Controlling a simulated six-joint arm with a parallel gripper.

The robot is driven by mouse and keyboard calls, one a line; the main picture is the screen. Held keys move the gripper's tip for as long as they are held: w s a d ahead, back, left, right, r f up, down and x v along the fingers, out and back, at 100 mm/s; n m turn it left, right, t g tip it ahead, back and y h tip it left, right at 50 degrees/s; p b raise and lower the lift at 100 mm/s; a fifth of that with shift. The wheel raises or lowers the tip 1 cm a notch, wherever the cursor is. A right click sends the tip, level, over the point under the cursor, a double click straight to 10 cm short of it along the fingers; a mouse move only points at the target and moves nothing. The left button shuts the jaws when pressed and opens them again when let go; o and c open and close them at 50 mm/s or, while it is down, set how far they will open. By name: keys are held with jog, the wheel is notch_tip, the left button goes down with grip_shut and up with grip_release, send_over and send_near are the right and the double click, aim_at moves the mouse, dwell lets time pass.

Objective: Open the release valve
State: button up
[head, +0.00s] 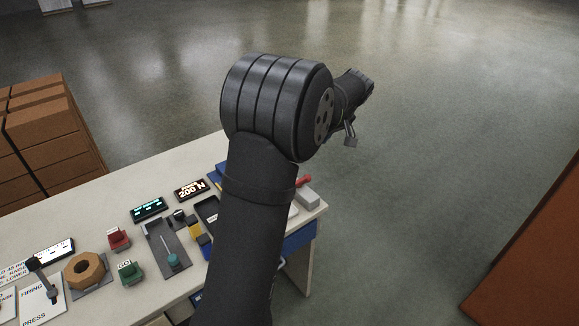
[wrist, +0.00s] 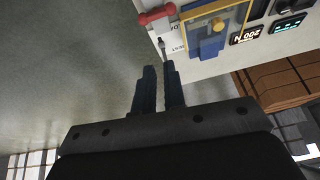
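A red-handled part (head: 303,181), which looks like the release valve, sits at the right end of the table beside a grey block. In the wrist view the red bar (wrist: 156,14) lies across the table's edge, beyond my fingertips. My gripper (wrist: 160,66) has its two dark fingers apart with a narrow empty gap, and touches nothing that I can see. A small dark pin-like piece (wrist: 162,46) shows just past the fingertips. In the head view my arm hides part of the table's right end, and the fingers are hard to make out.
A blue part with a yellow frame (wrist: 214,30) stands beside the red bar.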

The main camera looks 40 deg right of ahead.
jog(key=f+m+t, duration=0.1)
jog(key=m, duration=0.1)
jog(key=a+f+m, duration=0.1)
jog(key=f+m, duration=0.1)
jog(key=w+f+m+t, duration=0.1)
jog(key=f+m, duration=0.1)
jog(key=shift+a+t, duration=0.3)
grip_shut()
jog(key=s+a+f+m+t+h, duration=0.1)
jog(key=s+f+m+h, duration=0.2)
jog(key=f+m, duration=0.7)
jog(key=s+m, duration=0.2)
jog(key=m, duration=0.3)
jog(key=shift+s+m+h, duration=0.3)
jog(key=shift+s+m, duration=0.1)
jog(key=shift+w+f, duration=0.1)
jog(key=x, duration=0.9)
jog(key=shift+w, duration=0.1)
jog(key=w, duration=0.2)
jog(key=w+d, duration=0.1)
jog(key=shift+w+d+f, duration=0.1)
jog(key=shift+d+f, duration=0.05)
jog(key=shift+f, duration=0.1)
jog(key=shift+w+d, duration=0.2)
jog(key=shift+w, duration=0.3)
